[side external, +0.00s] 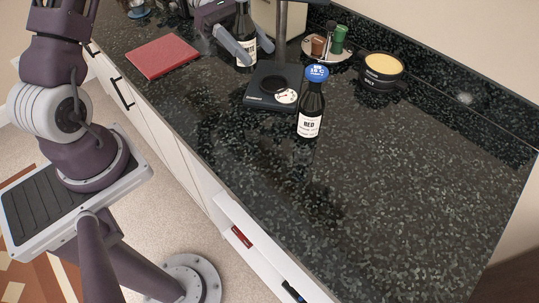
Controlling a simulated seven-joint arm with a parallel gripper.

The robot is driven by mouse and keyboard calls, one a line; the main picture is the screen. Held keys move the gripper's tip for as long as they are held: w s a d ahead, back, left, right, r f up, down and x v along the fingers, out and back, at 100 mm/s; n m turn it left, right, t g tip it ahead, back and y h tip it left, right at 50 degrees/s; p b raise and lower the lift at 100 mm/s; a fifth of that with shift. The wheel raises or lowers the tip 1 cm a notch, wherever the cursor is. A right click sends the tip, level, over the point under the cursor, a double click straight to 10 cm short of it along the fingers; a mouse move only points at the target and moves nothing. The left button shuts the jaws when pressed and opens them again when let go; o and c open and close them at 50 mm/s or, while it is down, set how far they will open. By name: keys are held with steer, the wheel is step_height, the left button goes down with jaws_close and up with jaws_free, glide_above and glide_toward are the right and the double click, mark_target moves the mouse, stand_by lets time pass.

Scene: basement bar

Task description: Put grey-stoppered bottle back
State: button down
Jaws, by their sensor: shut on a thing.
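My gripper (238,46) is at the top centre of the side external view, shut around a dark bottle (243,62) with a pale label. The bottle is upright, with its base at or just above the counter; I cannot tell whether it touches. Its top is cut off by the picture edge, so its stopper is not visible. A second dark bottle (310,122) with a blue top and a white label stands upright on the counter, nearer the camera and to the right.
A black stand (258,98) with a post is between the bottles. A red book (161,55) lies at left. A round tray (313,54) with small items and a black tub (382,72) are at the back. An open drawer (262,254) juts out in front. The right counter is clear.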

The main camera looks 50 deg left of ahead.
steer(key=s+d+r+m+g, duration=0.1)
steer(key=s+d+m+g, duration=0.1)
steer(key=s+d, duration=0.6)
steer(key=s+d+r+m+g, duration=0.1)
steer(key=s+d+m+g, duration=0.2)
steer(key=d, duration=0.9)
steer(key=shift+n, duration=0.4)
steer(key=f, duration=0.6)
steer(key=s+f, duration=0.1)
steer(key=f, duration=0.2)
steer(key=shift+f, duration=0.6)
steer(key=shift+f, duration=0.15)
steer(key=c, duration=0.7)
jaws_free()
steer(key=shift+o, duration=0.2)
